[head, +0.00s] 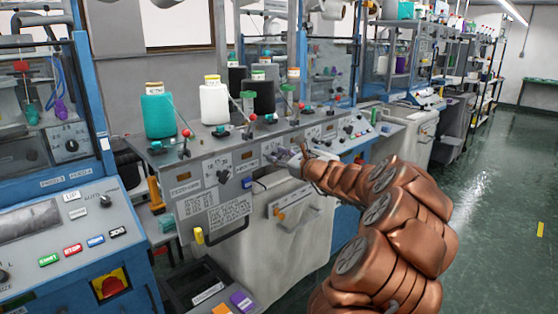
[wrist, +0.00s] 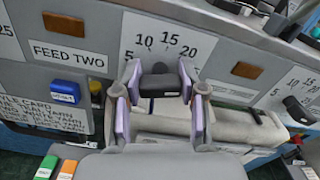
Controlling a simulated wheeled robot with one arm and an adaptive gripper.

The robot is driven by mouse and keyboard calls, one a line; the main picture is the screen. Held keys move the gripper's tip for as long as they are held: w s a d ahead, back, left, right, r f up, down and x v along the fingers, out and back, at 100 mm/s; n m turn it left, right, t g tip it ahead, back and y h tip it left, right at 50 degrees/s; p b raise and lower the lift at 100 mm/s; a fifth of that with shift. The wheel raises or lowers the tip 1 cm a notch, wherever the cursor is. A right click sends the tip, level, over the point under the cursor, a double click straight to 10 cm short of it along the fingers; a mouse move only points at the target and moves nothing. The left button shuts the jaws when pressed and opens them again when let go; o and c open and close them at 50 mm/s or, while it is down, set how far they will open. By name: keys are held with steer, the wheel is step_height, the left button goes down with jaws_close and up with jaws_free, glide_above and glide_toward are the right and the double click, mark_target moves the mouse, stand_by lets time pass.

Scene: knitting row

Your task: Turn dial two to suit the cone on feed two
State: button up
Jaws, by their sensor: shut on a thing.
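My gripper (head: 286,157) is at the grey feed panel (head: 180,209) in the head view. In the wrist view its purple-padded fingers (wrist: 158,78) are shut on the black knob of dial two (wrist: 160,86), one on each side. The numbers 5, 10, 15 and 20 show around the knob; its pointer setting cannot be read. The FEED TWO label (wrist: 68,52) is left of the dial. Teal (head: 158,112), white (head: 214,103) and black (head: 263,98) cones stand on top of the machine. Which one is on feed two is not clear.
Dial one (head: 222,174) is left of my gripper. Printed cards (head: 230,213) are on the panel front, too small to read fully. A blue labelled block (wrist: 65,91) is below the FEED TWO label. Open green floor (head: 500,200) lies to the right.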

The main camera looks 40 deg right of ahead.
steer(key=n+b, duration=0.4)
steer(key=b, duration=0.1)
steer(key=shift+a+f, duration=0.1)
steer(key=shift+f, duration=0.2)
steer(key=shift+r+n+b, duration=0.15)
steer(key=shift+n+b, duration=1.05)
steer(key=shift+b, duration=0.05)
steer(key=o, duration=1.2)
steer(key=shift+c, duration=0.2)
steer(key=s, duration=1.2)
steer(key=shift+a, duration=0.15)
